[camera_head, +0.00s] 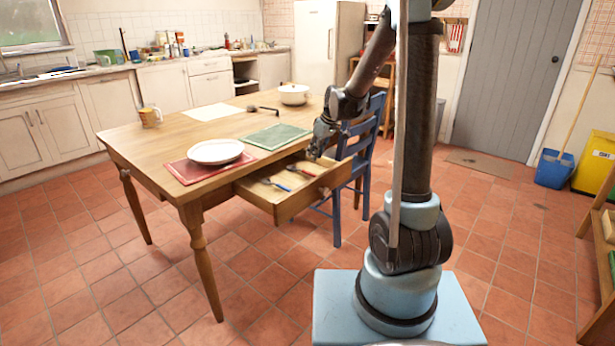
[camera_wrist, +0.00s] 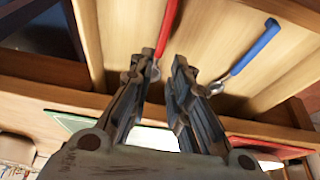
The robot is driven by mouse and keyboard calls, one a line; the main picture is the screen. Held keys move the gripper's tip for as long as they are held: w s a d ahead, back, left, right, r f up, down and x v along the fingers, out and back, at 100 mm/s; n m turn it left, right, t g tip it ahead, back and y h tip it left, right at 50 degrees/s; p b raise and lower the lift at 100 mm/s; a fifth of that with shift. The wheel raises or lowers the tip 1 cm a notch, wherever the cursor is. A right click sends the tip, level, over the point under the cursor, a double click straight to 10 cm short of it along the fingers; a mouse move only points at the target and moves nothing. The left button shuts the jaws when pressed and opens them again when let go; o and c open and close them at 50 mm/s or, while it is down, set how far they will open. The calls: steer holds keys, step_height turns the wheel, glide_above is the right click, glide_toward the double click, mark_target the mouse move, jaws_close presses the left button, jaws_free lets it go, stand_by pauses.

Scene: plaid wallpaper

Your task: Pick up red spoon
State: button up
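The red spoon (camera_wrist: 168,28) lies in the open table drawer. Its red handle runs to the top edge of the wrist view, and its metal end is partly hidden by my left finger. It is a small red streak in the head view (camera_head: 302,171). My gripper (camera_wrist: 165,68) is open, with an empty gap between its fingertips. The fingertips overlap the spoon's metal end in the picture; I cannot tell whether they touch it. In the head view my gripper (camera_head: 316,150) is above the drawer's back right part.
A blue-handled utensil (camera_wrist: 256,48) lies right of the spoon. The wooden drawer (camera_head: 312,198) has raised walls close around. A blue chair (camera_head: 363,140) stands beside the drawer.

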mark_target(306, 171)
steer(key=shift+x, duration=5.2)
steer(key=shift+a, duration=0.1)
jaws_close()
